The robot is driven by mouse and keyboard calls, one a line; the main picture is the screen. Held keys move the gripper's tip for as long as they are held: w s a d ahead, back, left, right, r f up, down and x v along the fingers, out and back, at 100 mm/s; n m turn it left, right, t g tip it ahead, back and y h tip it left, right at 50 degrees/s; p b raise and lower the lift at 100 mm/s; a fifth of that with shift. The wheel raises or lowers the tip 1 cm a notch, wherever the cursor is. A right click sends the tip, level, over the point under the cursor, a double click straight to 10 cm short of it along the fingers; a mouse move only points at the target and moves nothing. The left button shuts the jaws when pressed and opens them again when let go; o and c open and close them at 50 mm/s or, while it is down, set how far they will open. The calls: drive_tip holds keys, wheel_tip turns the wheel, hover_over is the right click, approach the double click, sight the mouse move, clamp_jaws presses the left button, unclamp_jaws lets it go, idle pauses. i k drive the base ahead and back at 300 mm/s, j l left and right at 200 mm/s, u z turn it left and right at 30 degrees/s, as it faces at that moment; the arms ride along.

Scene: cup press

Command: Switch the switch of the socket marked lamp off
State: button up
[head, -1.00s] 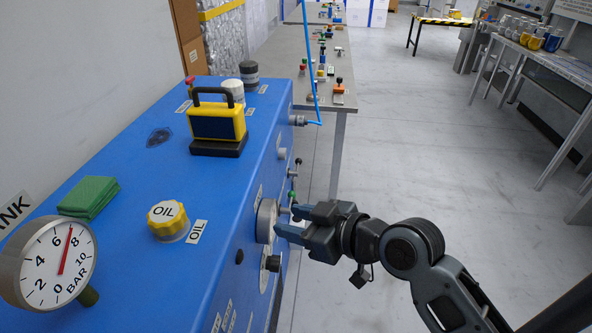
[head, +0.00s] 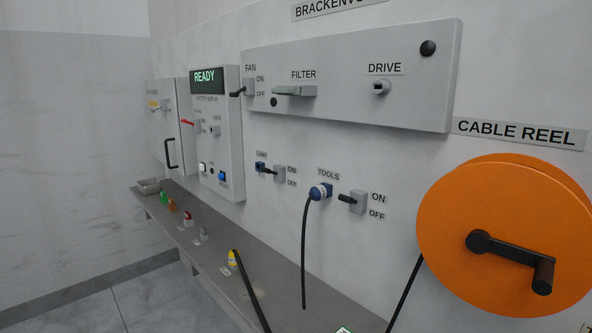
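The socket marked LAMP (head: 260,167) is a small blue socket on the white wall, left of the middle. Its grey switch box (head: 279,174) is just to its right, with a black lever (head: 268,171) sticking out to the left. ON is written at the upper right of this switch and OFF at the lower right. The lever is too small to tell which label it is set to. My gripper is not in view now.
The blue TOOLS socket (head: 321,191) holds a plug with a black cable; its switch (head: 358,202) is beside it. A grey FAN and FILTER panel (head: 345,85) juts out above. An orange cable reel (head: 505,235) stands out at right. A grey shelf (head: 215,240) runs below.

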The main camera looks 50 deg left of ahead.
sight(264, 169)
drive_tip(key=i+u, duration=0.1)
drive_tip(key=u, duration=0.75)
drive_tip(key=i+l+u, duration=0.1)
drive_tip(key=u, duration=0.35)
drive_tip(key=l+u, duration=0.1)
drive_tip(key=u, duration=0.35)
drive_tip(key=i+l+u, duration=0.1)
drive_tip(key=l, duration=0.2)
drive_tip(key=i, duration=0.05)
